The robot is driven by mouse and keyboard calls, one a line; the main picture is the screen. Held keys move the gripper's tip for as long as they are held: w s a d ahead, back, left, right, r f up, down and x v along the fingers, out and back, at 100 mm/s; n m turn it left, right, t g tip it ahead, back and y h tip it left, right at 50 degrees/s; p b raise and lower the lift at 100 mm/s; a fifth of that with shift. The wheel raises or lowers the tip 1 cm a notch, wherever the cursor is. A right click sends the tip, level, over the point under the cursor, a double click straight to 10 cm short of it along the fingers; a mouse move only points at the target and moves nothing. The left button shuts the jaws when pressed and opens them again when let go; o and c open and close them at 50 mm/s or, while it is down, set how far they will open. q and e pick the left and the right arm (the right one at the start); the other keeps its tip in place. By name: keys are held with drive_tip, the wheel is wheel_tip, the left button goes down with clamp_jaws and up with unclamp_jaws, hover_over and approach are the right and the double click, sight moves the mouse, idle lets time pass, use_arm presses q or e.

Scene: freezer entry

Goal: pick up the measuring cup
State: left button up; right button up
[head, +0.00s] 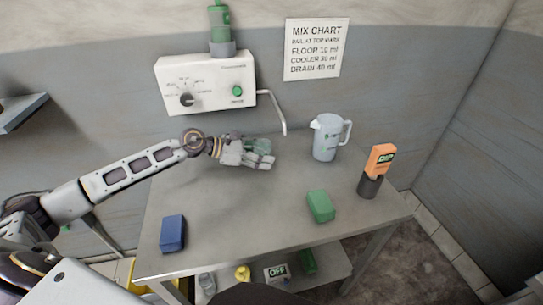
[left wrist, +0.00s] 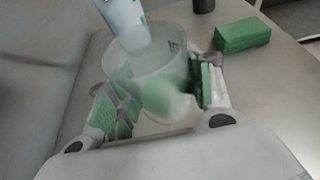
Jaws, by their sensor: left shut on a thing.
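The measuring cup is a small see-through cup; it shows in the left wrist view (left wrist: 155,68) between the two fingers. In the head view (head: 262,145) only a greenish part shows behind the fingers. My left gripper (head: 258,158) is at the back middle of the table, below the wall dispenser. In the left wrist view (left wrist: 160,92) its green-padded fingers press on both sides of the cup. I cannot tell whether the cup's base touches the table. My right gripper is not in view.
A grey jug (head: 325,140) stands right of the cup. A green block (head: 321,206), a blue block (head: 172,233) and an orange tester in a dark holder (head: 381,160) are on the grey table (head: 240,215). The dispenser (head: 205,82) has a spout. The table's middle is clear.

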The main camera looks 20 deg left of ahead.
use_arm(q)
drive_tip(key=shift+s+a+f, duration=0.1)
drive_tip(key=shift+s+a, duration=0.4)
drive_tip(key=shift+a, duration=0.2)
drive_tip(key=s+a+p, duration=0.1)
drive_tip(key=s+a, duration=0.5)
drive_tip(key=a, duration=0.3)
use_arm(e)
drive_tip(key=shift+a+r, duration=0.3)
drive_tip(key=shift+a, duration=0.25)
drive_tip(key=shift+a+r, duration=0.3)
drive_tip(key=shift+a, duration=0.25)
